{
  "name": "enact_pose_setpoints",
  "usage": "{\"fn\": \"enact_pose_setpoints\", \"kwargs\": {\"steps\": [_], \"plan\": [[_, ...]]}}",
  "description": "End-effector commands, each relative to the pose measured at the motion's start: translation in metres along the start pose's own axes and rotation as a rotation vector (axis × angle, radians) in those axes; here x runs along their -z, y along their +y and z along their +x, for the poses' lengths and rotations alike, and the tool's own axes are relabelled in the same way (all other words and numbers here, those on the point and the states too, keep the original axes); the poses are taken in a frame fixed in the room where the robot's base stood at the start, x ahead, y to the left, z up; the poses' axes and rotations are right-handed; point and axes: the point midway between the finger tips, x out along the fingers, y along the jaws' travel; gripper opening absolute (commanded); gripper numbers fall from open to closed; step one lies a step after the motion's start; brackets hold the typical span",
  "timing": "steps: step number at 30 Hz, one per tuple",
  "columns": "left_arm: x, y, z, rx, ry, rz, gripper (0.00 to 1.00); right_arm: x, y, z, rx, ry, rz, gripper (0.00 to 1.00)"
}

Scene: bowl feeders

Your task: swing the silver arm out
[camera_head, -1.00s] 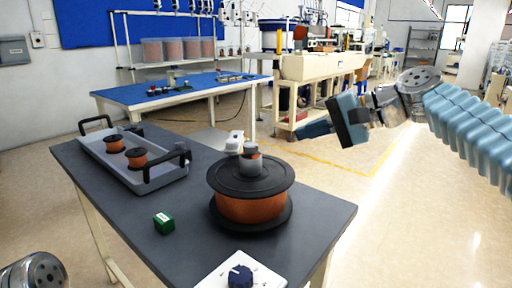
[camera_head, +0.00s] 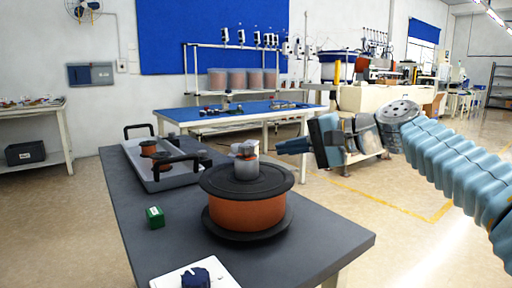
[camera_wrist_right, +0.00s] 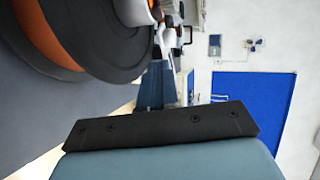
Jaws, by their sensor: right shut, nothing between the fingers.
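A copper spool (camera_head: 246,212) with black flanges stands on the dark table. A grey hub (camera_head: 245,170) rises from its top flange. A small silver piece (camera_head: 243,148) sits on the hub; I cannot clearly tell which part of it is the silver arm. My right gripper (camera_head: 282,146) is shut and empty, its fingers pointing left towards the hub, just right of it and apparently apart from it. In the right wrist view, the spool's dark flange (camera_wrist_right: 105,45) is close at upper left, with silver parts (camera_wrist_right: 135,10) at its top. My left gripper is out of view.
A grey tray (camera_head: 185,181) with black handles and a copper bobbin (camera_head: 148,148) lies at the table's far left. The table's right side is bare.

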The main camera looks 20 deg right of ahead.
Motion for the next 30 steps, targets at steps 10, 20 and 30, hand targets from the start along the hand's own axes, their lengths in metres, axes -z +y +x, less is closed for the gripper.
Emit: {"fn": "enact_pose_setpoints", "kwargs": {"steps": [10, 20, 30], "plan": [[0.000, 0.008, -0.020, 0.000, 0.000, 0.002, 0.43, -0.001, -0.011, 0.061, 0.002, -0.004, 0.001, 0.00], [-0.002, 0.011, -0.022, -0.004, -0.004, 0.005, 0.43, 0.000, -0.013, 0.077, 0.001, 0.000, 0.000, 0.00], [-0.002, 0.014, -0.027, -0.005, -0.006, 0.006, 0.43, -0.007, -0.017, 0.084, 0.001, -0.003, -0.002, 0.00]]}}
